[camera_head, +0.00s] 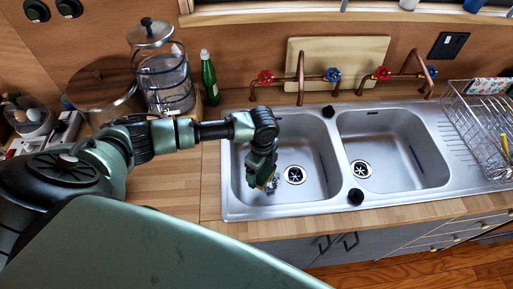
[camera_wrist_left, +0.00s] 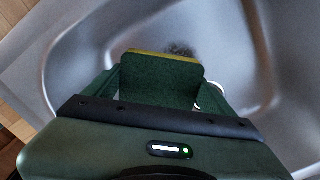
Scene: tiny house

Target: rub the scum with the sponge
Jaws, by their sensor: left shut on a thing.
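My left gripper (camera_head: 262,180) reaches down into the left basin of the steel sink (camera_head: 232,205). It is shut on the sponge (camera_wrist_left: 160,80), which shows in the left wrist view as a dark green block with a yellow edge. In the head view the gripper mostly hides the sponge. The scum (camera_wrist_left: 180,48) is a dark smudge on the basin surface just beyond the sponge's yellow edge. Its near side is hidden by the sponge, and I cannot tell whether the two touch. My right gripper is not in view.
The left drain (camera_head: 295,175) lies right of the gripper. A divider separates the empty right basin (camera_head: 400,150). Copper taps (camera_head: 300,75) and a cutting board (camera_head: 345,52) stand behind. A green bottle (camera_head: 209,78) and glass dispenser (camera_head: 165,80) stand back left; a wire dish rack (camera_head: 480,115) is right.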

